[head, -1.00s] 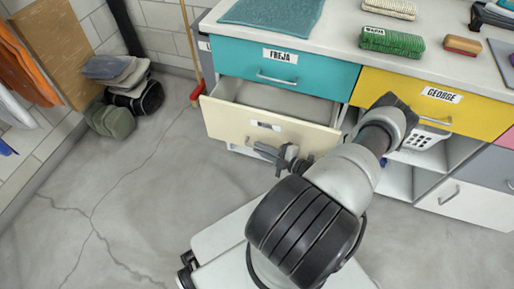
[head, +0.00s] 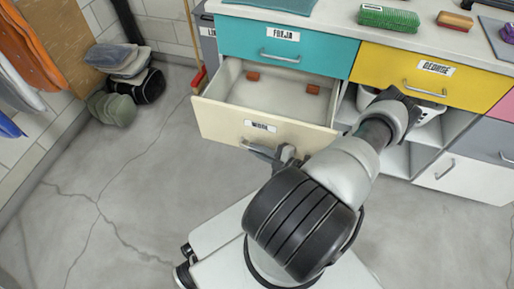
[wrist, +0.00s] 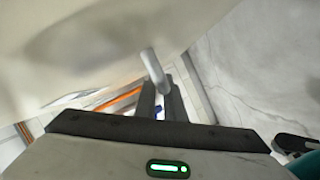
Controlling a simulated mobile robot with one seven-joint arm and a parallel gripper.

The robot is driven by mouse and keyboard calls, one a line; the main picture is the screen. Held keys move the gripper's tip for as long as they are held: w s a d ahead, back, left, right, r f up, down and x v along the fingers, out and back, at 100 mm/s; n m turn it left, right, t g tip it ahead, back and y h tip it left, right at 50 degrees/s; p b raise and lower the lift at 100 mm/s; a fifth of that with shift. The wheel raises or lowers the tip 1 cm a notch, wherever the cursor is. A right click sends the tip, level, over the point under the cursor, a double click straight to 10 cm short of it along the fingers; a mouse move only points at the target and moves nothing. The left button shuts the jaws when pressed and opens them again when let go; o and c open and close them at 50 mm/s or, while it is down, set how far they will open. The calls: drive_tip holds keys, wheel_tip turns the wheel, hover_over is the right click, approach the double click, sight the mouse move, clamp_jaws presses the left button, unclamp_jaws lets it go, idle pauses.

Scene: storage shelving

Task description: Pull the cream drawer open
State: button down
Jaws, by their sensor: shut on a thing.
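The cream drawer (head: 213,114) is pulled well out below the teal drawer, and its inside shows from above. Its front carries a white label. Two small reddish-brown blocks (head: 253,76) (head: 313,89) lie toward the back of the drawer. My gripper (head: 270,153) is at the lower part of the drawer front, where the handle is mostly hidden by it. In the wrist view the fingers (wrist: 161,103) are closed around the metal handle (wrist: 153,68), with the cream front filling the upper left.
The teal drawer (head: 312,47) and yellow drawer (head: 392,70) above are shut. An open cubby with a white basket (head: 428,122) lies to the right. Bags (head: 146,84) stand by the left wall, a red broom (head: 199,77) beside the cabinet.

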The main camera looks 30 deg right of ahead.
drive_tip(key=shift+a, duration=0.1)
drive_tip(key=c, duration=2.1)
unclamp_jaws()
drive_tip(key=shift+s, duration=0.1)
drive_tip(key=p+v, duration=0.2)
drive_tip(key=v, duration=1.5)
drive_tip(key=shift+s, duration=0.1)
drive_tip(key=shift+r, duration=0.15)
